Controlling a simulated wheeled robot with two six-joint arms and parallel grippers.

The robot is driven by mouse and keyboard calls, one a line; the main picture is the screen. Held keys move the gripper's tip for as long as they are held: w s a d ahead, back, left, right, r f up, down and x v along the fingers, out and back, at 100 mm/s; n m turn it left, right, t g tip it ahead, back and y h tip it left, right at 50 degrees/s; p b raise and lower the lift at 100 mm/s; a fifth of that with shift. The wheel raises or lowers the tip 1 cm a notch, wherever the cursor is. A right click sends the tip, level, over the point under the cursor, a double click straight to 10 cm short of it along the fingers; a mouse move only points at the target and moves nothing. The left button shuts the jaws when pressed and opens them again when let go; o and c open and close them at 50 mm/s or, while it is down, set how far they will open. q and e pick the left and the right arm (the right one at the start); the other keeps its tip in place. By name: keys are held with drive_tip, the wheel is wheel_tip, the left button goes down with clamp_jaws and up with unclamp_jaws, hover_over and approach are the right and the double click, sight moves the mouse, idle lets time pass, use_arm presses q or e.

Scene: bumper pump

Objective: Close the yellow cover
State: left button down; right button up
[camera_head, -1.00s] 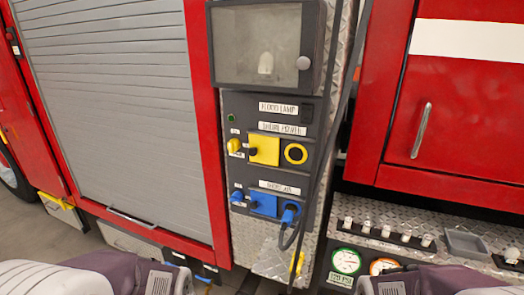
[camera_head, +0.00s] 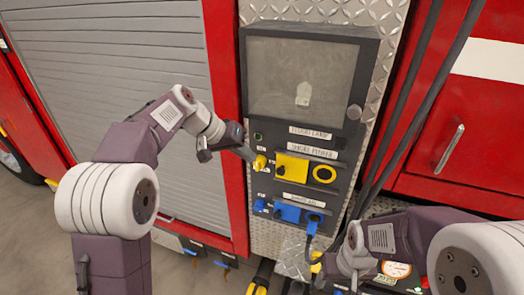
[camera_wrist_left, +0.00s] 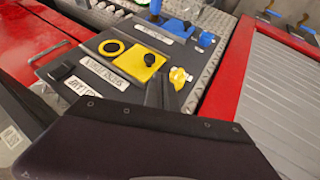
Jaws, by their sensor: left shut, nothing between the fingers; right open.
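The yellow square cover (camera_head: 291,168) stands at the left of the yellow ring socket (camera_head: 324,174) on the dark panel, and the socket face shows uncovered. The cover (camera_wrist_left: 143,66) also shows in the left wrist view, with a black round knob on it. A small yellow fitting (camera_head: 260,162) sits left of the cover. My left gripper (camera_head: 249,155) is shut and empty, its tips close to that fitting; I cannot tell if they touch. My right gripper (camera_head: 346,284) is open, low at the bottom edge and mostly hidden by its wrist.
Below is a blue row with a blue square cover (camera_head: 287,213) and a plugged blue socket (camera_head: 313,221), its cable hanging down. Black cables (camera_head: 415,95) run along the panel's right side. A grey shutter (camera_head: 120,60) is at left, a red door (camera_head: 470,140) at right.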

use_arm(q)
approach(303, 177)
drive_tip(key=d+f, duration=0.2)
drive_tip(key=d, duration=0.1)
drive_tip(key=d+f, duration=0.1)
drive_tip(key=f, duration=0.1)
drive_tip(key=shift+s+d+p, duration=0.2)
drive_tip(key=shift+s+p, duration=0.15)
drive_tip(key=shift+p, duration=0.05)
use_arm(e)
drive_tip(key=shift+a+r, duration=0.15)
drive_tip(key=shift+r, duration=0.25)
use_arm(q)
drive_tip(key=shift+d+r, duration=0.1)
